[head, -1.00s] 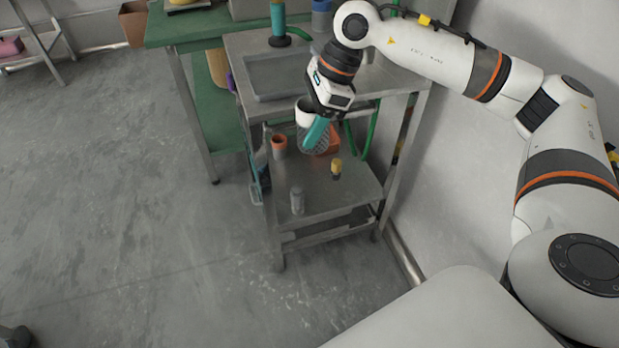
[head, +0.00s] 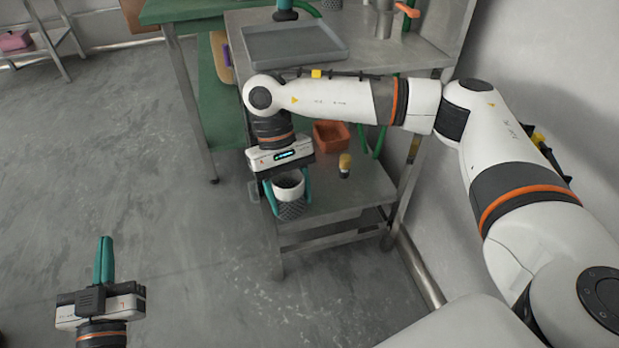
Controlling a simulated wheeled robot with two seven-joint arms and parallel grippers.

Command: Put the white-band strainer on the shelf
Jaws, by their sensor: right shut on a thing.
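The white-band strainer (head: 287,183) has a white upper band and a dark mesh bottom. It is upright between the teal fingers of my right gripper (head: 288,200), which is shut on it and points down. The strainer is in front of the left part of the lower metal shelf (head: 368,190) in the picture; I cannot tell whether it touches the shelf. My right arm hides the shelf's back left. My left gripper (head: 104,258) is at the lower left over the floor, its teal fingers together and empty.
On the shelf are an orange bin (head: 331,135) and a small yellow-topped jar (head: 345,166). The table top above carries a grey tray (head: 293,43). Table legs bound the shelf. The shelf's right part is clear.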

